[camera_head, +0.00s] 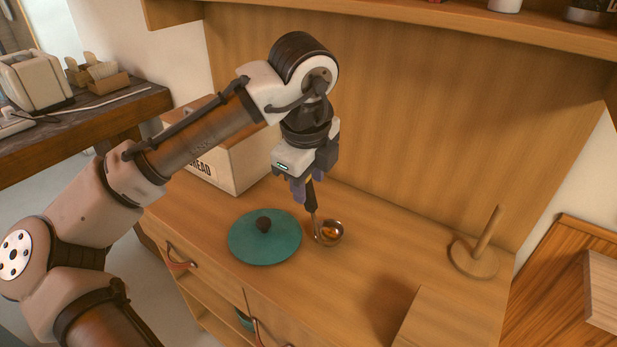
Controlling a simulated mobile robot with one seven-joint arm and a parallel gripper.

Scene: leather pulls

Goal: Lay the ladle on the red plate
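The ladle (329,233) has a dark handle and a shiny metal bowl. It stands roughly upright with its bowl low, at or just above the wooden counter; I cannot tell whether it touches. My gripper (308,184) points down and is shut on the upper part of the dark handle. The fingertips are small and partly hidden by the gripper body. No red plate shows in this view. A round teal lid or plate with a dark knob (264,225) lies on the counter just left of the ladle.
A bread box (235,165) stands at the back left, behind my arm. A wooden stand with an upright peg (474,260) is at the right. A raised wooden block (450,320) sits at the front right. The counter (385,245) between ladle and peg stand is clear.

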